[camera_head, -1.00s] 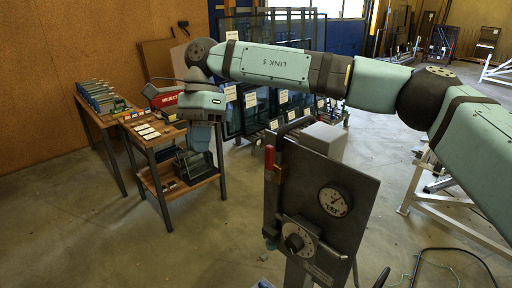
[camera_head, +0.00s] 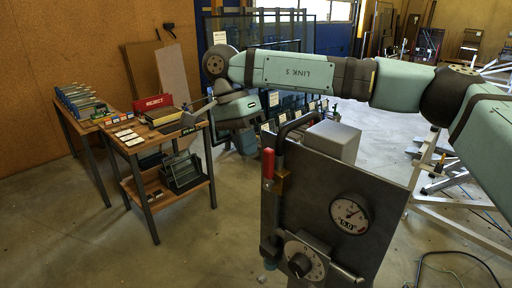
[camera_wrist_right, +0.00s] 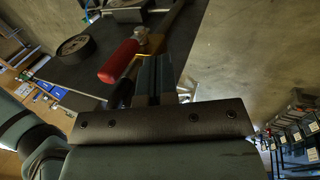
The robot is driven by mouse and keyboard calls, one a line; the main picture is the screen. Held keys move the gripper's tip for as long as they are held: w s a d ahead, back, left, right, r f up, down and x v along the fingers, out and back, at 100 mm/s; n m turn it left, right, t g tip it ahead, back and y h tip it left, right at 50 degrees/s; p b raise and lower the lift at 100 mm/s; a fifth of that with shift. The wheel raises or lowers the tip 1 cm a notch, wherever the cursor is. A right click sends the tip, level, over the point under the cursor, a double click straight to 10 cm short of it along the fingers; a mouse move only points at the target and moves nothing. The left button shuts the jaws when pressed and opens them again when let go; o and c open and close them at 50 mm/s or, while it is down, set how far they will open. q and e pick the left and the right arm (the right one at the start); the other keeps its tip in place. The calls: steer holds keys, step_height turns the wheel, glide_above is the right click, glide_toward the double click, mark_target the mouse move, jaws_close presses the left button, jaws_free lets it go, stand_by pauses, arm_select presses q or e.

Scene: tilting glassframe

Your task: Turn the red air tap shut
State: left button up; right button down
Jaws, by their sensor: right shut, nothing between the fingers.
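The red air tap handle (camera_head: 268,163) stands upright at the left edge of the dark grey panel, beside its brass body (camera_head: 281,181) on a dark pipe. In the right wrist view the red handle (camera_wrist_right: 120,62) lies just left of my fingers, with the brass part (camera_wrist_right: 152,44) beyond them. My right gripper (camera_head: 246,143) is left of and behind the panel in the head view. Its fingers (camera_wrist_right: 155,80) are shut and empty, close to the handle; whether they touch it I cannot tell. My left gripper is not in view.
The panel (camera_head: 330,185) carries a round gauge (camera_head: 350,213) and a black knob (camera_head: 300,264), with a grey box (camera_head: 333,140) behind its top. A wooden bench (camera_head: 160,137) with a red box (camera_head: 153,103) stands left. Open floor lies between bench and panel.

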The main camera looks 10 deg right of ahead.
mark_target(269, 169)
steer(key=shift+s+d+r, duration=0.1)
steer(key=shift+s+d, duration=0.75)
steer(key=shift+s, duration=0.3)
